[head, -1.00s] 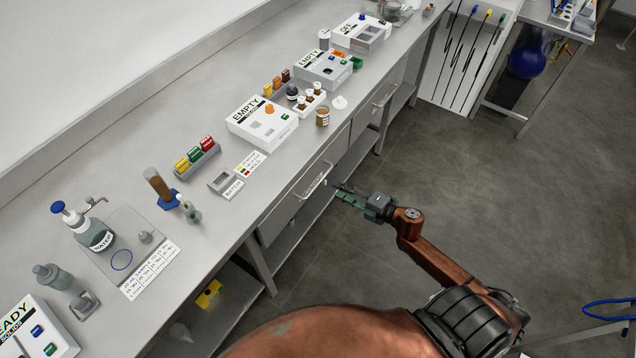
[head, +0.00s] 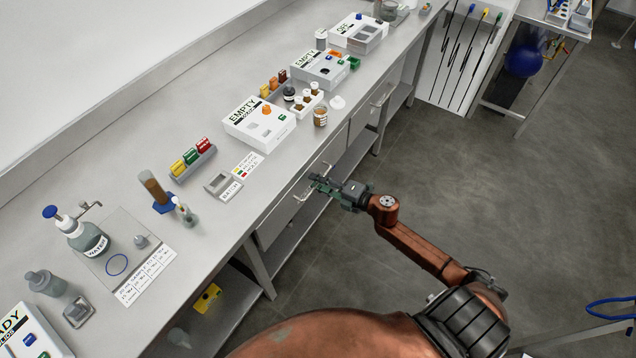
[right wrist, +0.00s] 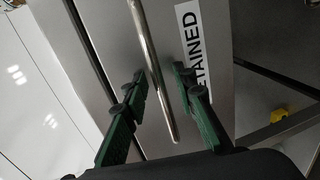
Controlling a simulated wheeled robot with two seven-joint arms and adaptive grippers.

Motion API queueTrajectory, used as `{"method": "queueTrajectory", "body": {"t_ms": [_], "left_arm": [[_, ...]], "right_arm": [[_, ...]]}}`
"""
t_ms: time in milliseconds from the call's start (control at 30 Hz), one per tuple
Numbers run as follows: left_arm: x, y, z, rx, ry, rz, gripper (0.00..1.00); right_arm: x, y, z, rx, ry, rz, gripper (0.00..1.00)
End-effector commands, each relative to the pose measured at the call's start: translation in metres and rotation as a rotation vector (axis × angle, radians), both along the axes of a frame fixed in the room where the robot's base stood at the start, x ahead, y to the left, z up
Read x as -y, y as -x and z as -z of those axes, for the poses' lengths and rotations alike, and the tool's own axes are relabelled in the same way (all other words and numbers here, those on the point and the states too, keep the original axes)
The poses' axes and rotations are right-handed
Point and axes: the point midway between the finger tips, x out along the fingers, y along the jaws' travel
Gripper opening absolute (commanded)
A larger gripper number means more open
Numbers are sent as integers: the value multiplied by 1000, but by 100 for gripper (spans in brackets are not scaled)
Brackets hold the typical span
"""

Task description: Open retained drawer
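The retained drawer (head: 272,226) is a closed grey front under the bench top; in the right wrist view its face (right wrist: 108,35) carries a white label (right wrist: 195,60) reading "RETAINED", partly covered by a finger. Its metal bar handle (right wrist: 150,60) runs lengthwise between the two green fingers of my right gripper (right wrist: 158,88). The fingers are apart, with a gap on each side of the bar. In the head view my right gripper (head: 318,184) is at the handle (head: 300,195) and hides part of it. My left gripper is out of view.
Another handled drawer (head: 364,115) is farther along the bench. The bench top (head: 215,120) holds white boxes, jars and a bottle above the drawer. A yellow object (head: 207,298) is on the lower shelf. The floor (head: 440,180) right of the bench is clear.

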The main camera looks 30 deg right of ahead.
Motion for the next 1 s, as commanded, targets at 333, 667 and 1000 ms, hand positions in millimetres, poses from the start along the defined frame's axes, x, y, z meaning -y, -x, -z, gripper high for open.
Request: {"method": "queueTrajectory", "body": {"t_ms": [333,667,1000], "left_arm": [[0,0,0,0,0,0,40],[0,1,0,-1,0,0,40],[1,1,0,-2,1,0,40]], "right_arm": [[0,0,0,0,0,0,4],[0,0,0,0,-1,0,0],[0,1,1,-1,0,-1,0]]}}
